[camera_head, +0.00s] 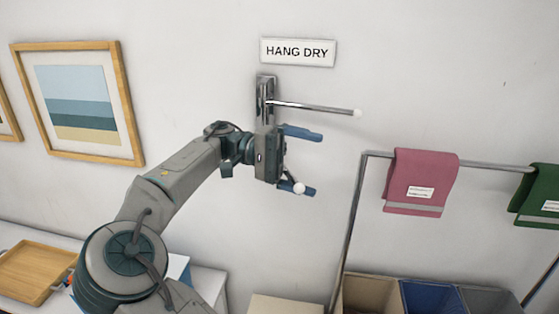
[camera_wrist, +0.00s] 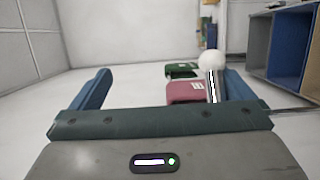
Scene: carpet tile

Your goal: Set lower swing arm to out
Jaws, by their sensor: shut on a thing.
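The wall bracket (camera_head: 265,88) stands under the HANG DRY sign. The upper swing arm (camera_head: 315,106), a chrome rod with a white ball end, reaches right along the wall from it. The lower swing arm shows mainly its white ball end (camera_head: 299,188) by my gripper's lower finger; the rest is hidden behind my gripper. In the wrist view the lower swing arm (camera_wrist: 212,85) stands against the right finger, ball upward. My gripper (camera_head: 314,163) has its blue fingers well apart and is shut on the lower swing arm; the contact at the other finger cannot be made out.
A metal rail (camera_head: 490,163) to the right carries a pink towel (camera_head: 420,180) and a green towel (camera_head: 538,195). Bins (camera_head: 430,296) stand below it. The HANG DRY sign (camera_head: 298,52) and a framed picture (camera_head: 78,103) are on the wall. A wooden tray (camera_head: 35,270) lies lower left.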

